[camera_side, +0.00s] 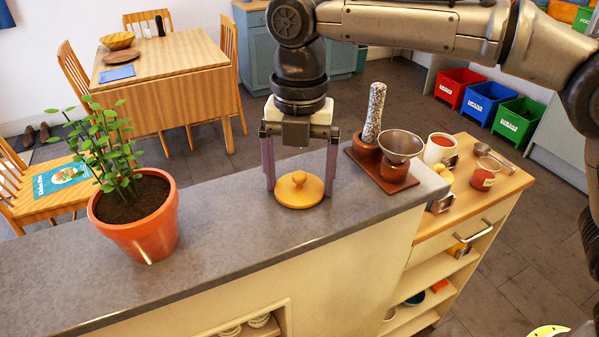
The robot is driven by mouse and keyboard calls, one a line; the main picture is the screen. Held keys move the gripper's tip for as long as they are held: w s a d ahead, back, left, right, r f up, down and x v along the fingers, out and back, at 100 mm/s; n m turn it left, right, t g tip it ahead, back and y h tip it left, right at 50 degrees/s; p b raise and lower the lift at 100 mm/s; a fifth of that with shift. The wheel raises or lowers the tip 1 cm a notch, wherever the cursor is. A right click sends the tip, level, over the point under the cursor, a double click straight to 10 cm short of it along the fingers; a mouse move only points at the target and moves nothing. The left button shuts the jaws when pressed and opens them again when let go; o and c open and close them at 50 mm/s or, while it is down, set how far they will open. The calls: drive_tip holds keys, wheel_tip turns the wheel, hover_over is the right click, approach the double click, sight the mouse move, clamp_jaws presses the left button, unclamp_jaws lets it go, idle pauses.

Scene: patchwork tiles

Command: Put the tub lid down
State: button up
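The tub lid is a round, pale wooden disc with a small knob on top (299,191). It lies flat, knob up, at or just above the grey counter top (235,215); I cannot tell whether a thin gap is left under it. My gripper (299,190) points straight down over it. Its two purple fingers stand wide apart, one at each side of the lid's rim, and appear to touch the rim. No tub that clearly matches the lid is in view.
A potted plant (139,227) stands on the counter at left. The counter between plant and lid is clear.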

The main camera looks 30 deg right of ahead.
sight(300, 173)
drive_tip(key=shift+o, duration=0.4)
drive_tip(key=shift+r, duration=0.15)
drive_tip(key=shift+r, duration=3.8)
